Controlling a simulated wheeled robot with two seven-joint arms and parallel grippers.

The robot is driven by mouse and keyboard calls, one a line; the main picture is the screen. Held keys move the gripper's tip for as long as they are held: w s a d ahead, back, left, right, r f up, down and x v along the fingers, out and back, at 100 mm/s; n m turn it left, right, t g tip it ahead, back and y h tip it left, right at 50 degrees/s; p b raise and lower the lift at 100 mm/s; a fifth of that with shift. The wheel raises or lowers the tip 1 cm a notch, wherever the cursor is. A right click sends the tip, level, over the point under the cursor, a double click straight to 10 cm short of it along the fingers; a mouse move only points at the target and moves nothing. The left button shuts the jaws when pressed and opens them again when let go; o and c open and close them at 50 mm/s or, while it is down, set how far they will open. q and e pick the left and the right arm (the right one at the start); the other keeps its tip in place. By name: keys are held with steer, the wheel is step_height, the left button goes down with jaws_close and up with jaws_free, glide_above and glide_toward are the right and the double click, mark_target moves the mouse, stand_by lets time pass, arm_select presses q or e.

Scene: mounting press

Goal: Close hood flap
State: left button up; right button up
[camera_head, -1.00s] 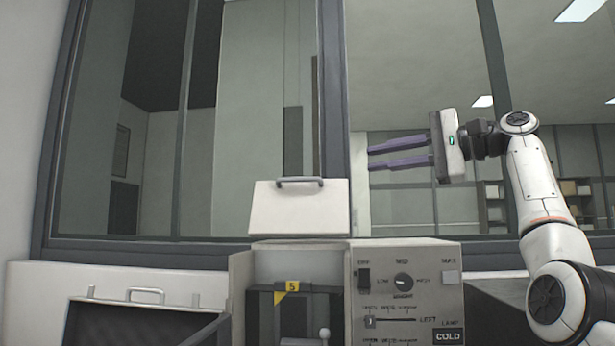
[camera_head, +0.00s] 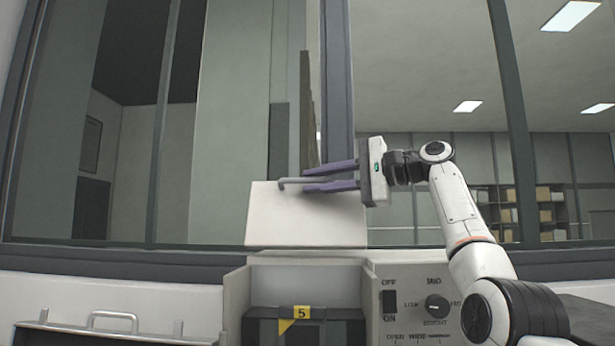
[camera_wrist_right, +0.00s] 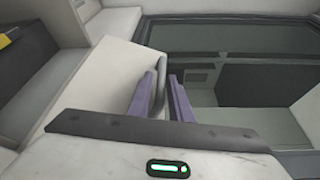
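The hood flap (camera_head: 305,218) is a pale panel standing raised above the press housing, with a grey bar handle (camera_head: 285,181) at its upper edge. My right gripper (camera_head: 304,180) reaches in from the right at the flap's top. Its two purple fingers are apart, one above and one below the handle. In the right wrist view, the fingers of the right gripper (camera_wrist_right: 160,76) are also spread, with the handle (camera_wrist_right: 162,63) between and just beyond their tips. I cannot tell whether either finger touches it. My left gripper is out of view.
Below the flap is the open press housing (camera_head: 235,308) with a yellow "5" label (camera_head: 302,312). A control panel (camera_head: 412,285) with a switch and knob is to its right. A lidded box with a handle (camera_head: 112,316) is at lower left. Windows stand behind.

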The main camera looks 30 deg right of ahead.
steer(key=shift+x, duration=0.8)
steer(key=shift+w+a, duration=0.15)
steer(key=shift+w, duration=0.1)
jaws_close()
